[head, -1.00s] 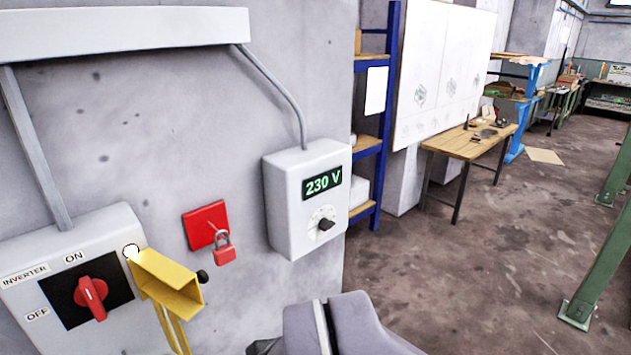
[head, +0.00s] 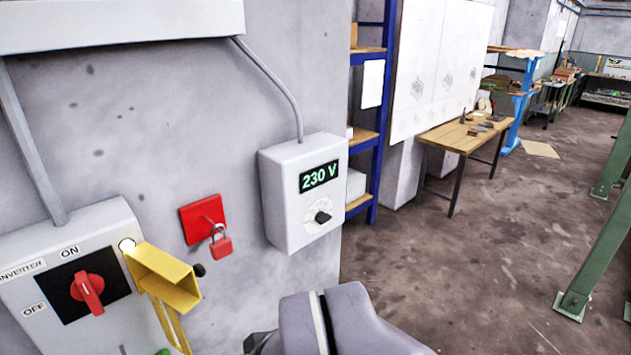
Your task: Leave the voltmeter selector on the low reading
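The voltmeter (head: 284,208) is a white box on the wall near the middle of the head view. Its display (head: 319,176) reads 230 V in green. The black selector knob (head: 322,217) sits on a pale round dial below the display, and nothing touches it. The dial's markings are too small to read. My arm shows at the bottom middle, below the voltmeter. A dark part at its left may belong to my gripper, but the fingers cannot be made out.
An inverter box (head: 60,262) with a red rotary switch (head: 88,292) is at the left. A yellow bracket (head: 165,275) juts out beside it. A red padlock (head: 221,243) hangs from a red plate (head: 197,216). The floor to the right is open, with a wooden table (head: 455,137) beyond.

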